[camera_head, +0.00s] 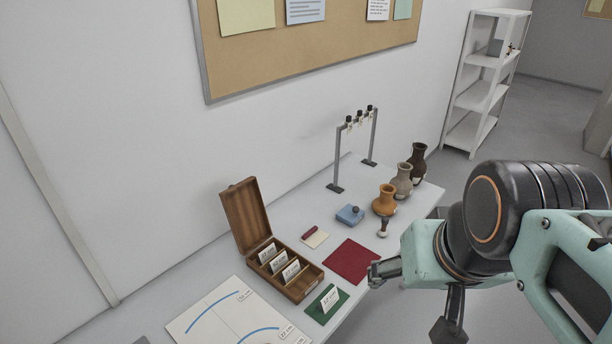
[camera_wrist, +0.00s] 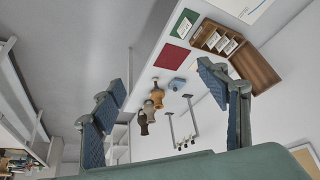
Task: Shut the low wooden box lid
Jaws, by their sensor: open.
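The low wooden box (camera_head: 292,283) stands on the table against the wall side. Its lid (camera_head: 244,215) is up, hinged at the back and leaning toward the wall. Several white label cards stand in the box's compartments. In the wrist view the box (camera_wrist: 205,34) is at the upper right, with its open lid (camera_wrist: 256,70) beside it. My gripper (camera_head: 374,274) shows in the head view to the right of the box, apart from it. In the wrist view its two fingers (camera_wrist: 165,95) are spread wide with nothing between them.
A green mat with a card (camera_head: 318,309), a red mat (camera_head: 350,262), a blue block (camera_head: 350,215) and several jugs (camera_head: 384,200) share the table. A metal rack (camera_head: 337,160) stands behind. A sheet with blue arcs (camera_head: 215,322) lies in front.

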